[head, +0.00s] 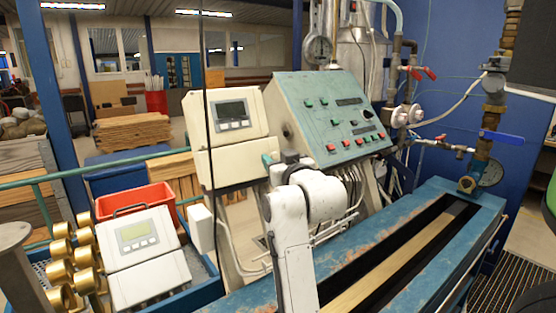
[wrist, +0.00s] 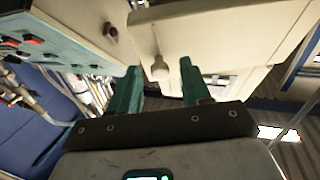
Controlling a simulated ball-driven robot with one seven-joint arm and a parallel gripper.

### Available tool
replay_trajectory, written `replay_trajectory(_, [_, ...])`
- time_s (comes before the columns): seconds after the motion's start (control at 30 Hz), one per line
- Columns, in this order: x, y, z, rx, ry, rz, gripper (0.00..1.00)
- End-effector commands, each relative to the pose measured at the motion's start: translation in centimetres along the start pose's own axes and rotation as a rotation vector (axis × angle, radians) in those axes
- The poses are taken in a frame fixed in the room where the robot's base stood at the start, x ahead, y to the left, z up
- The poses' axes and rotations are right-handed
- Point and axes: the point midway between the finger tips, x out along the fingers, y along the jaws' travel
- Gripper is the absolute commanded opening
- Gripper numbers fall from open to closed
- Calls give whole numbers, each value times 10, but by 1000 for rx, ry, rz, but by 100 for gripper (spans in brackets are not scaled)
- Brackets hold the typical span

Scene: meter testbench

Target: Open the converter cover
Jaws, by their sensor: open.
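The cream converter (head: 238,115) with a small grey display is mounted beside the sloped control panel in the head view. Its plain lower section, the cover (head: 230,163), looks closed. My gripper (head: 268,160) is at the right edge of this section, largely hidden behind my white arm. In the wrist view my gripper (wrist: 159,68) is open, with two teal fingers pointing at the cream cover (wrist: 215,30).
The green control panel (head: 330,115) with buttons stands close to the right of my gripper. A second cream converter (head: 142,250) sits at lower left beside brass fittings (head: 62,270) and a red bin (head: 135,200). The blue test bench (head: 485,205) runs along the right.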

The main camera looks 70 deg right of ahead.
Motion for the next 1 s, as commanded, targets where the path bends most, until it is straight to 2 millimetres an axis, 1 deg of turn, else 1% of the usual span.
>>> replay_trajectory(0.07, [0,0,0,0,0,0,46])
replay_trajectory(0.53, [0,0,0,0,0,0,1])
replay_trajectory(1.0, [0,-1,0,-1,0,2,0])
